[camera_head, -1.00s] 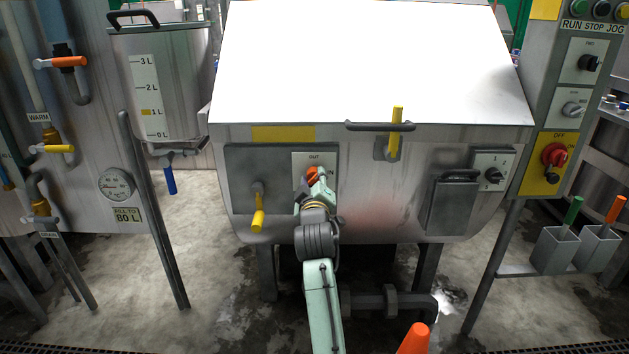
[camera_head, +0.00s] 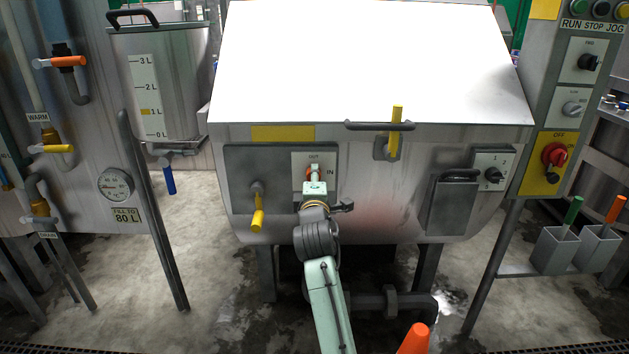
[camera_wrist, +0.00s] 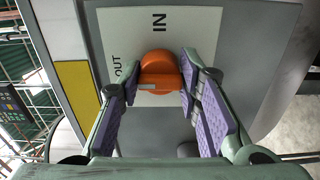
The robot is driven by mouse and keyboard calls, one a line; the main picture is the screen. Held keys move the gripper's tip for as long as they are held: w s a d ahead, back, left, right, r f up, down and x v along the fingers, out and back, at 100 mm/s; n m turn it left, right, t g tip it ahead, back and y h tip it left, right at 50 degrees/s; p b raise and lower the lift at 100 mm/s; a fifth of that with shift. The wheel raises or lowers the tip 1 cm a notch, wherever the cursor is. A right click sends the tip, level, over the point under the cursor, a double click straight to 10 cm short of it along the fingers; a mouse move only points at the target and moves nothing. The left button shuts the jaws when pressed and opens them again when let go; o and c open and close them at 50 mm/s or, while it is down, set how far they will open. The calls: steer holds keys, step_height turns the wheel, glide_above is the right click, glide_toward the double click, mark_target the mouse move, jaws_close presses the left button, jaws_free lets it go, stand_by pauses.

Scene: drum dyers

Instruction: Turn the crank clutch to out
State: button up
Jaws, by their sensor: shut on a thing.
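The crank clutch is an orange knob (camera_head: 311,172) on a white plate (camera_head: 327,159) on the drum machine's front, marked OUT at the top and IN at the right. My gripper (camera_head: 313,183) reaches up to it from below and hides much of it in the head view. In the wrist view the knob (camera_wrist: 158,70) sits between the two purple-padded fingers of my gripper (camera_wrist: 160,84), which are shut on it. A pale pointer line on the knob lies toward the side of the OUT label, which is at the left of that view.
A yellow-handled lever (camera_head: 257,216) is to the left of the plate. A dark lid handle (camera_head: 378,126) and yellow latch (camera_head: 396,130) are above right. A dark box (camera_head: 452,203) and a numbered dial (camera_head: 493,174) are farther right.

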stand_by(0.3)
steer(key=o, duration=1.1)
steer(key=shift+o, duration=0.2)
steer(key=s, duration=1.2)
